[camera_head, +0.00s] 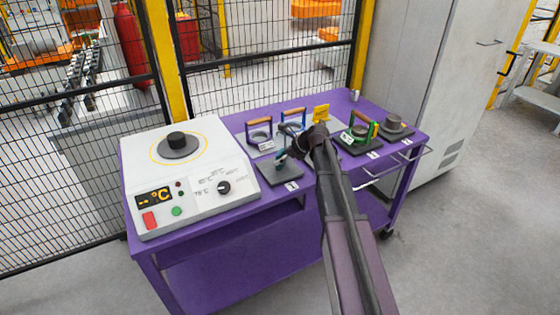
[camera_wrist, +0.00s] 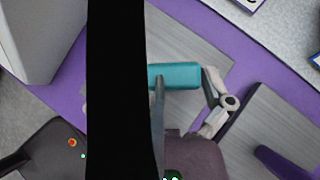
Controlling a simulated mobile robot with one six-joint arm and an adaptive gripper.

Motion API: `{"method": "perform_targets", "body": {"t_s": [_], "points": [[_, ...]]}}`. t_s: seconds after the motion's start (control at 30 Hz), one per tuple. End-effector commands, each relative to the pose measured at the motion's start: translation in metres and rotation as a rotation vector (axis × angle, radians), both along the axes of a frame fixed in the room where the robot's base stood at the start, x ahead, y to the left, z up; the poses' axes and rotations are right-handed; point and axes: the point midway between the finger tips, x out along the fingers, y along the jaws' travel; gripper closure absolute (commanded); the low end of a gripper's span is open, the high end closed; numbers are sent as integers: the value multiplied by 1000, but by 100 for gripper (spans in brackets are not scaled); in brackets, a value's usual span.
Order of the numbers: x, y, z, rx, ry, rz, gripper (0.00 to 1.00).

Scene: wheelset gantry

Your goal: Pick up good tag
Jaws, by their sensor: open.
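No tag can be read as the good tag from these views. Small white labels sit by the plates, one at the front plate (camera_head: 292,186) and one by the green-framed piece (camera_head: 373,154). A small yellow card or block (camera_head: 321,113) stands at the back of the cart. My gripper (camera_head: 289,146) is open above the front dark plate (camera_head: 280,173). In the wrist view, a teal handle (camera_wrist: 180,75) lies close to the gripper over a grey plate. A black bar hides much of that view, so whether they touch is unclear.
The purple cart (camera_head: 225,221) carries a white heater box (camera_head: 190,190) at left. Pieces with brown handles (camera_head: 259,122) stand behind my gripper. A mesh fence and grey cabinet (camera_head: 420,90) stand behind.

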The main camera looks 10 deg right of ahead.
Motion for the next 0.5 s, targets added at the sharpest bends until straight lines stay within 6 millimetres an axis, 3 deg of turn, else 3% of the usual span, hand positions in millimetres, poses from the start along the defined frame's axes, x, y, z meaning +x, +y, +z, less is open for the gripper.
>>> {"method": "perform_targets", "body": {"t_s": [0.4, 0.5], "points": [[0, 0, 0, 0, 0, 0, 0], [0, 0, 0, 0, 0, 0, 27]]}}
